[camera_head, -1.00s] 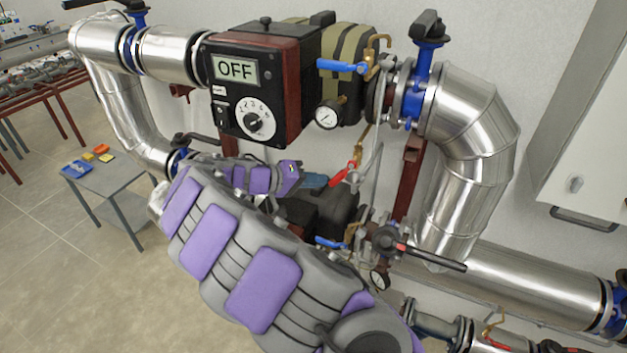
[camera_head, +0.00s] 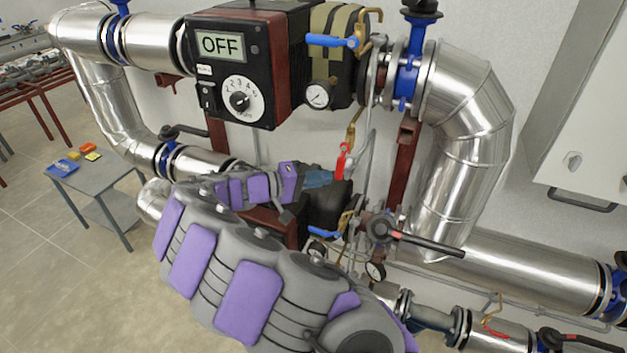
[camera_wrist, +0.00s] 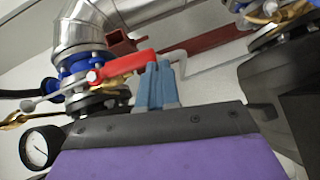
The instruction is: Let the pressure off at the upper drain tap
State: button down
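The upper drain tap, a brass tap with a red lever (camera_head: 342,161), sits below the dark control box, right of my gripper. Its lever stands nearly upright in the head view. My gripper (camera_head: 318,179) has blue fingers that reach toward the lever's lower end. In the wrist view the fingers of my gripper (camera_wrist: 158,82) are close together with only a thin gap. The red lever (camera_wrist: 122,66) runs up to the fingertips there and appears to be against them. I cannot tell whether any of it is between them.
A control box (camera_head: 246,62) reading OFF hangs above. A blue-handled tap (camera_head: 335,41) and gauge (camera_head: 319,96) are beside it. A lower black-handled valve (camera_head: 381,230) and silver pipe elbow (camera_head: 465,130) stand to the right. Floor at left is open around a small table (camera_head: 83,176).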

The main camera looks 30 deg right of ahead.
jog(key=shift+s+d+f, duration=0.15)
jog(key=shift+s+d, duration=0.05)
dwell(0.4)
jog(key=shift+b, duration=0.3)
